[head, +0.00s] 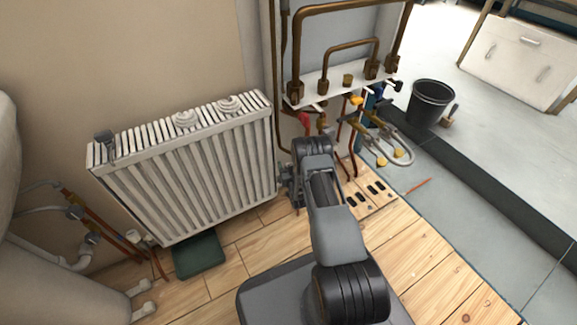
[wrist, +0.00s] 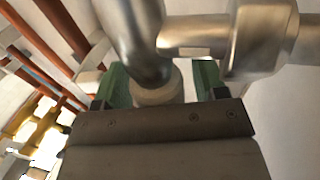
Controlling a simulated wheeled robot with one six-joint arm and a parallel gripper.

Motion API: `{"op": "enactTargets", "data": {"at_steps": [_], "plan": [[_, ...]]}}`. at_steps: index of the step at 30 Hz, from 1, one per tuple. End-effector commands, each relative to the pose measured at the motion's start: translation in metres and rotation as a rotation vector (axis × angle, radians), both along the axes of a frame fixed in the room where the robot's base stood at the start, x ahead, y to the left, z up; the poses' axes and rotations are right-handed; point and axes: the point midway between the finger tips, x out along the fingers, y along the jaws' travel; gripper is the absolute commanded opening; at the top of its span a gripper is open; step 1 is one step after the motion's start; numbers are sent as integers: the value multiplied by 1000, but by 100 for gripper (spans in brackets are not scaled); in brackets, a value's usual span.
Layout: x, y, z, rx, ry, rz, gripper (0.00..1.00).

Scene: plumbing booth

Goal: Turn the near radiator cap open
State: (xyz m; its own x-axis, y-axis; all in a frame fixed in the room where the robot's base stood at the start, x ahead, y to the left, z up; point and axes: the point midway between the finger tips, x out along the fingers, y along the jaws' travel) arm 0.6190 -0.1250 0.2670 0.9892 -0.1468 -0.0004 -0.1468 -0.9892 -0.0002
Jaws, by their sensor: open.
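The white ribbed radiator (head: 195,180) stands against the wall in the head view. My gripper (wrist: 163,85) has its two green fingertips apart, one on each side of a pale round cap (wrist: 158,95) in the wrist view. This cap sits below a shiny metal fitting (wrist: 262,40) with a pipe. I cannot tell whether the fingertips touch the cap. In the head view my gripper (head: 288,186) is at the radiator's right end, largely hidden by my arm, and the cap is hidden there.
Copper pipes (head: 345,45) and a white manifold shelf (head: 335,80) stand behind my arm. A black bucket (head: 429,102) stands farther back. Wooden floor at lower right is clear.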

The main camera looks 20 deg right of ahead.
Motion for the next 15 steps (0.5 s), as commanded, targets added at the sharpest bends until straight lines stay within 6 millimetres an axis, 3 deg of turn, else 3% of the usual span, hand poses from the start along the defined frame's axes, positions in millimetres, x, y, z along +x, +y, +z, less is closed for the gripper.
{"op": "enactTargets", "data": {"at_steps": [4, 15], "plan": [[0, 0, 0, 0, 0, 0, 66], [0, 0, 0, 0, 0, 0, 30]]}}
